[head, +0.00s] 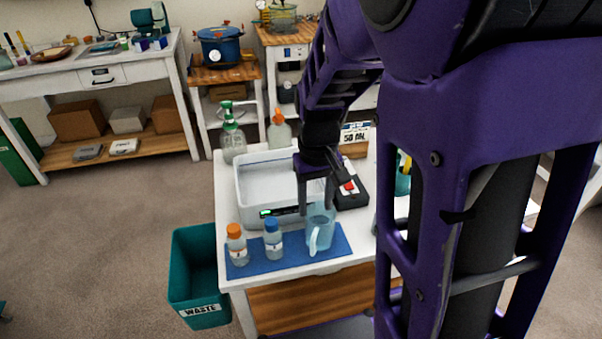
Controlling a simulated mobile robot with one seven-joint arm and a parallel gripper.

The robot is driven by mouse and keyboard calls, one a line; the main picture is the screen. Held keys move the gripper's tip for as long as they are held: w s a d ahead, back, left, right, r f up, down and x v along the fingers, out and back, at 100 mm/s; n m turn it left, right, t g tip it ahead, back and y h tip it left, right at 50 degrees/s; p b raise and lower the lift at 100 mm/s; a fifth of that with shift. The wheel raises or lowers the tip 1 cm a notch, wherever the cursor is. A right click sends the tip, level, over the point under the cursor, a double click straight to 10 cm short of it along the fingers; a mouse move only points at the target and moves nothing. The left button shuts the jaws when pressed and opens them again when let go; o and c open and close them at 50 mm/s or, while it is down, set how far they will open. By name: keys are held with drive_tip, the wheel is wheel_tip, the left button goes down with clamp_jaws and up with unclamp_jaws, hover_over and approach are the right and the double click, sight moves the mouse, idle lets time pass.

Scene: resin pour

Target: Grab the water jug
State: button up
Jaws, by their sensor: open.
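The water jug (321,228) is a clear, light blue jug with a handle facing the front. It stands upright on a blue mat (287,261) at the front of the white table. My gripper (316,208) points down from above, its dark fingers apart at the jug's upper part. One finger is at the jug's left side and the other near its right. I cannot tell whether the fingers touch the jug.
Bottles with an orange cap (236,246) and a blue cap (273,240) stand left of the jug. Behind is a white tub (246,196), with a black device (350,192) to its right. A teal waste bin (196,272) stands on the floor at left.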

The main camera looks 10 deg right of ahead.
sight(313, 252)
drive_tip(key=f, duration=1.2)
drive_tip(key=shift+s+f, duration=0.1)
drive_tip(key=shift+s, duration=0.1)
drive_tip(key=shift+s+a+f+b, duration=0.1)
drive_tip(key=shift+f+b, duration=0.55)
drive_tip(key=shift+f, duration=2.05)
drive_tip(key=shift+c, duration=0.2)
clamp_jaws()
